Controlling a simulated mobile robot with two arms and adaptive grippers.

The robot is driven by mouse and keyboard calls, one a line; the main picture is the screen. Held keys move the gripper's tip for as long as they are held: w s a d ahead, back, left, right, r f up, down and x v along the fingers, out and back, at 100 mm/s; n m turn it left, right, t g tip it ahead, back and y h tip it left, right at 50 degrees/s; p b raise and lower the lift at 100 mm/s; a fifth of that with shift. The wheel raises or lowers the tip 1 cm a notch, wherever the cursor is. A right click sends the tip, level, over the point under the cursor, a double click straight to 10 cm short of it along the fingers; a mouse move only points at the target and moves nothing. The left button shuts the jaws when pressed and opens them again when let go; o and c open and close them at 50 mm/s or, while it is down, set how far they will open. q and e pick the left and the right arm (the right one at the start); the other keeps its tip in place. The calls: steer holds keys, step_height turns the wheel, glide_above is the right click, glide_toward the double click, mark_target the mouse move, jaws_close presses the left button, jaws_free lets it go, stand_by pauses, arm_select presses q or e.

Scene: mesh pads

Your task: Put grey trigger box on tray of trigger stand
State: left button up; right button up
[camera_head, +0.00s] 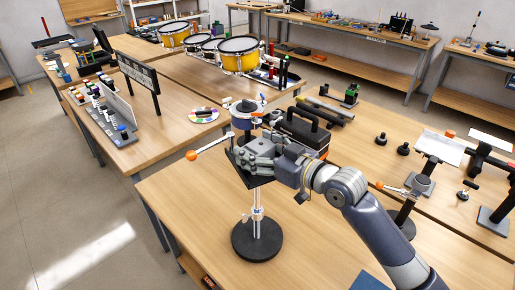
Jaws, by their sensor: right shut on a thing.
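The trigger stand has a black round base (257,241), a thin upright pole and a dark flat tray (250,181) at its top. It stands on the near wooden table. My right gripper (258,158) comes in from the right and is right over the tray, with its fingers low against it. It is shut on what looks like the grey trigger box, which the fingers mostly cover. I cannot tell whether the box touches the tray. My left gripper is not in view.
A black carry case (302,130) stands just behind my right gripper. An orange-tipped stick (207,150) juts out left of the tray. Several small stands and black knobs occupy the table's right side. The table's left front (190,200) is clear.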

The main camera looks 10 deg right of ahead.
steer(key=shift+s+f, duration=0.1)
steer(key=shift+f, duration=0.35)
steer(key=o, duration=1.2)
steer(key=shift+f, duration=0.25)
steer(key=shift+o, duration=0.2)
steer(key=shift+a+f, duration=0.15)
steer(key=shift+f, duration=0.05)
steer(key=shift+r, duration=0.2)
steer(key=r+b+v, duration=0.1)
steer(key=b+v, duration=0.3)
steer(key=v, duration=0.8)
steer(key=shift+d+r, duration=0.2)
steer(key=shift+r, duration=0.2)
